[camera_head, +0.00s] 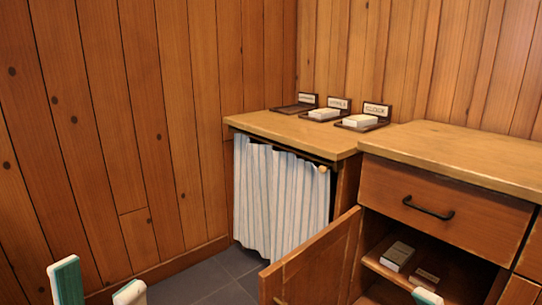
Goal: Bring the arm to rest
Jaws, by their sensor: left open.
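My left gripper (98,287) shows at the bottom left edge. Its two white and green fingertips stand apart with nothing between them, in front of the wood wall and floor. The rest of the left arm is out of frame. A single white and green fingertip, which seems to be of my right gripper (427,297), pokes in at the bottom edge in front of the open cabinet. Its other finger is not visible, so its opening cannot be told.
A wooden cabinet door (312,262) stands open toward me. Inside, a shelf holds a pale box (397,256) and a small labelled block (427,276). A striped curtain (280,198) hangs under the lower counter (290,131). Three dark labelled trays, two with white blocks, stand on it. The right counter (460,155) is bare.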

